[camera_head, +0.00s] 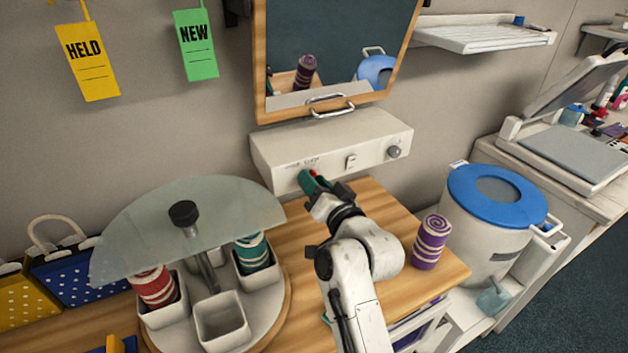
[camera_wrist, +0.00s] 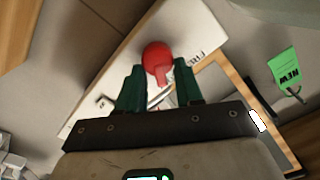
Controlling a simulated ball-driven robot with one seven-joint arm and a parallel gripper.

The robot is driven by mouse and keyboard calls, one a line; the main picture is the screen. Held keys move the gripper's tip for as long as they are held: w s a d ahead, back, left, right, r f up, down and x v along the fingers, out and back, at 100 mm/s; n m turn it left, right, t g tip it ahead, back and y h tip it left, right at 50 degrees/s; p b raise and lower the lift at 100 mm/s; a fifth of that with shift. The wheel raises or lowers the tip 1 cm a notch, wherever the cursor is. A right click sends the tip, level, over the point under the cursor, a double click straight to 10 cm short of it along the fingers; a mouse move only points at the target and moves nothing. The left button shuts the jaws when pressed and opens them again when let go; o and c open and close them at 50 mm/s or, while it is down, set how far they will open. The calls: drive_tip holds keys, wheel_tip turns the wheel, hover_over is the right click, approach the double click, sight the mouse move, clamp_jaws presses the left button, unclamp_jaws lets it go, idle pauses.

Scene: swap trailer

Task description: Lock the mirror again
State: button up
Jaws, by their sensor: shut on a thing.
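The mirror (camera_head: 335,40) has a wooden frame and a metal handle, and it hangs on the wall above a white control box (camera_head: 340,150). A red knob (camera_wrist: 157,58) sits on the front of this box, at its left part; in the head view my gripper mostly hides it. My gripper (camera_head: 310,178) reaches the box front from below. In the wrist view its green fingers (camera_wrist: 158,82) stand on either side of the red knob's narrow part and are shut on it.
A round carousel with a glass half-cover (camera_head: 190,225) and several square cups stands left of my arm. A purple striped roll (camera_head: 431,242) stands on the wooden bench at right, beside a blue-lidded bin (camera_head: 497,195). HELD (camera_head: 87,60) and NEW (camera_head: 196,45) tags hang on the wall.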

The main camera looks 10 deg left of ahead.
drive_tip(key=shift+f+m, duration=0.1)
drive_tip(key=shift+m, duration=0.5)
drive_tip(key=o, duration=1)
drive_tip(key=shift+o, duration=0.2)
drive_tip(key=b+v, duration=0.1)
drive_tip(key=v, duration=0.9)
drive_tip(key=shift+s+d, duration=0.3)
drive_tip(key=shift+d, duration=0.05)
